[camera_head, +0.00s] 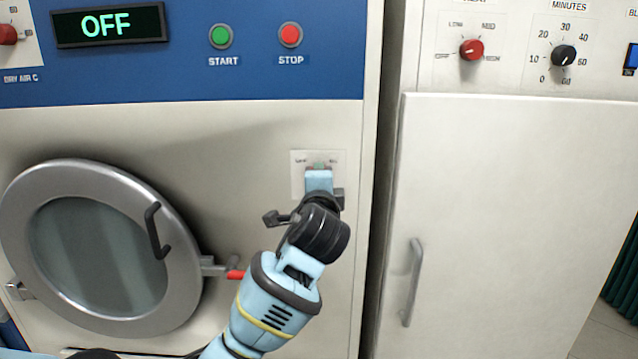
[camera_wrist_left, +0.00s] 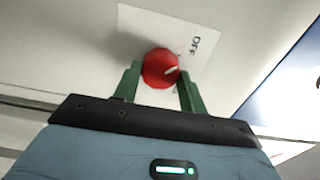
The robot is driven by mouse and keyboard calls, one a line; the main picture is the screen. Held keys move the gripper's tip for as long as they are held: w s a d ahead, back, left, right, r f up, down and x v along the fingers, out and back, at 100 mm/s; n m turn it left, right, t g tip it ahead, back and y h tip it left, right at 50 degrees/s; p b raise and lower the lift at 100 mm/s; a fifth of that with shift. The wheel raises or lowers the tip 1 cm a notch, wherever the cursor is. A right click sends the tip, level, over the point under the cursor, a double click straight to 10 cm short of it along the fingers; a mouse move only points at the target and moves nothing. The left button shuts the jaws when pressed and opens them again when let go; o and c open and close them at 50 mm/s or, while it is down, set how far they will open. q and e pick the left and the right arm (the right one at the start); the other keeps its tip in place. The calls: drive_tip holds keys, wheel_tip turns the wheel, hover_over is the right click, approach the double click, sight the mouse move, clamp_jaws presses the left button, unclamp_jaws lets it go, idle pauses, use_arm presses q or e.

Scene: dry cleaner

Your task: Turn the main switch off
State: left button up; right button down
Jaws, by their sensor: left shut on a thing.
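The main switch is a red round knob (camera_wrist_left: 158,66) with a white pointer mark, on a white plate (camera_wrist_left: 140,25) printed OFF. In the wrist view the two green fingers of my left gripper (camera_wrist_left: 160,80) are shut on the knob, one on each side. The pointer mark lies toward the right of the picture; a second label is mostly hidden. In the head view the same plate (camera_head: 298,184) is on the machine's front, and my left gripper (camera_head: 319,170) covers most of the knob. My right gripper is not in view.
The blue panel above has a display (camera_head: 108,25) reading OFF, a green START button (camera_head: 221,36) and a red STOP button (camera_head: 290,35). A round door (camera_head: 100,250) with a handle and red-tipped latch (camera_head: 236,274) is at left. A white cabinet (camera_head: 500,200) stands at right.

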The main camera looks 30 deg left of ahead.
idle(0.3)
use_arm(q)
drive_tip(key=o, duration=1)
drive_tip(key=shift+c, duration=0.2)
drive_tip(key=shift+s+d, duration=0.1)
drive_tip(key=v, duration=0.7)
drive_tip(key=shift+s, duration=0.3)
drive_tip(key=shift+d, duration=0.1)
